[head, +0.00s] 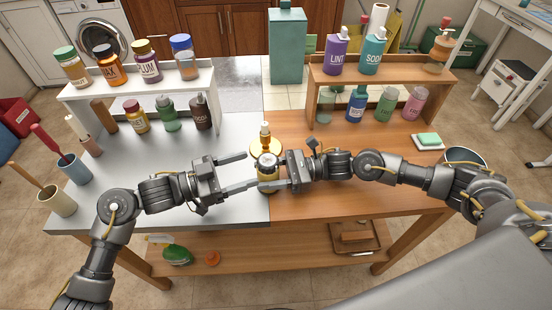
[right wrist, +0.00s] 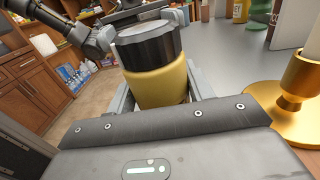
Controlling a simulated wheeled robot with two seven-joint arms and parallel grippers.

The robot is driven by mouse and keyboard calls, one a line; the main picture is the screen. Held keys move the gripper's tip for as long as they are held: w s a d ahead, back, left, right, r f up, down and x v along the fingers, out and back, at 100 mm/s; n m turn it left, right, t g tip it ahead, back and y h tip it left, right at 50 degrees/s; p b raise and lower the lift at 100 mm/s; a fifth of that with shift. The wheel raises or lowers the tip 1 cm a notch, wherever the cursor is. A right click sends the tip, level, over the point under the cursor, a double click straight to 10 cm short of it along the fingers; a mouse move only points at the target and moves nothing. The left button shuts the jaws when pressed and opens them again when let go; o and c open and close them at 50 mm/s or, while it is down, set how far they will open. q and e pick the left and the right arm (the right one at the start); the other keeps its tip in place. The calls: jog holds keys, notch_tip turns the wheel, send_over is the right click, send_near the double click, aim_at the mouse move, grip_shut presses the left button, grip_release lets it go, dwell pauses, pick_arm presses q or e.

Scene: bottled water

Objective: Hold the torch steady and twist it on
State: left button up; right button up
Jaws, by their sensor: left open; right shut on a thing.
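The torch (head: 268,172) has a yellow body and a black ribbed head with a pale grey end facing up. My right gripper (head: 276,180) is shut on its yellow body and holds it near the middle of the table's front. In the right wrist view the torch (right wrist: 158,80) sits between my right fingers, its head clear above them. My left gripper (head: 252,171) is open, its fingers pointing right at the torch. In the right wrist view part of my left gripper shows close behind the torch head; I cannot tell whether it touches.
A brass candle holder with a candle (head: 265,146) stands just behind the torch. Small shelves with jars (head: 148,62) and bottles (head: 338,50) stand at the back left and right. Cups with tools (head: 75,168) are at far left, a soap dish (head: 428,141) at right.

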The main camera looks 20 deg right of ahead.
aim_at(276, 157)
pick_arm(q)
jog(key=d, duration=0.9)
jog(key=shift+w, duration=0.25)
jog(key=shift+c, duration=0.4)
jog(key=shift+a, duration=0.1)
jog(key=c, duration=0.9)
jog(key=n+t, duration=0.2)
jog(key=t, duration=0.1)
jog(key=shift+c, duration=0.2)
jog(key=n+t+y, duration=0.1)
jog(key=t, duration=0.1)
jog(key=n+t+y, duration=0.1)
jog(key=t, duration=0.1)
jog(key=shift+w+n, duration=0.35)
jog(key=shift+n, duration=0.05)
jog(key=o, duration=1)
